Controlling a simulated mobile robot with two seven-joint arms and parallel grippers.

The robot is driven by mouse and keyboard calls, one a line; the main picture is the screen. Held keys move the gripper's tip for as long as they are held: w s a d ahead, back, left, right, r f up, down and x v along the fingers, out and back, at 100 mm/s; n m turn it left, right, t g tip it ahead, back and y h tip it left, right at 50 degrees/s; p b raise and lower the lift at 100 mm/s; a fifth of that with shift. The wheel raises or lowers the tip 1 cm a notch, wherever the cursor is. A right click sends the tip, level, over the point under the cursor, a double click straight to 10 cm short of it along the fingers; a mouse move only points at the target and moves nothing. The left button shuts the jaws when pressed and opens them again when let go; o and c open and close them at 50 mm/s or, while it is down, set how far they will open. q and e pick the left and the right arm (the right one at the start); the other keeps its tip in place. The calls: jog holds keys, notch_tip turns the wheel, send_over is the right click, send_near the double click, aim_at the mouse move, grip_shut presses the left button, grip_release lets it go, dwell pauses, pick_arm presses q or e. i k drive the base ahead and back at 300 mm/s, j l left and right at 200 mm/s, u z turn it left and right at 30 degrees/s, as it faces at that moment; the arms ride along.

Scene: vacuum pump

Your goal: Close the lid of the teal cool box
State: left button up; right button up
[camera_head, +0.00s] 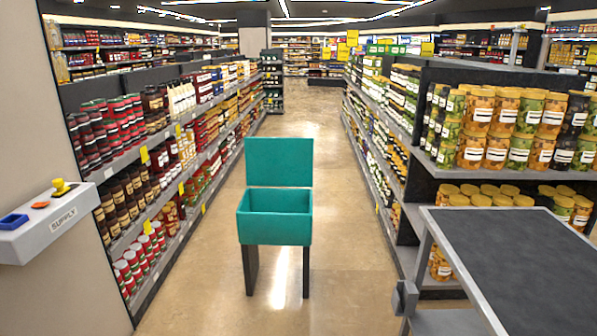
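The teal cool box (274,228) stands on a dark-legged stand in the middle of the aisle, some way ahead. Its lid (279,162) is open and stands upright along the back edge. The inside of the box (275,200) shows from above, and I see nothing in it. Neither of my grippers is in the camera view.
Stocked shelves line the aisle on the left (165,185) and right (385,125). A grey-topped cart (520,255) stands at the front right. A supply ledge (45,232) with small items juts from the left wall. The floor (345,270) around the box is clear.

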aim_at(285, 162)
jog(key=i, duration=1.15)
jog(key=i+l+u, duration=0.1)
jog(key=i+u, duration=0.35)
jog(key=i+l+u, duration=0.35)
jog(key=i+u, duration=0.15)
jog(key=i+l+u, duration=0.45)
jog(key=i+l, duration=0.05)
jog(key=i, duration=0.05)
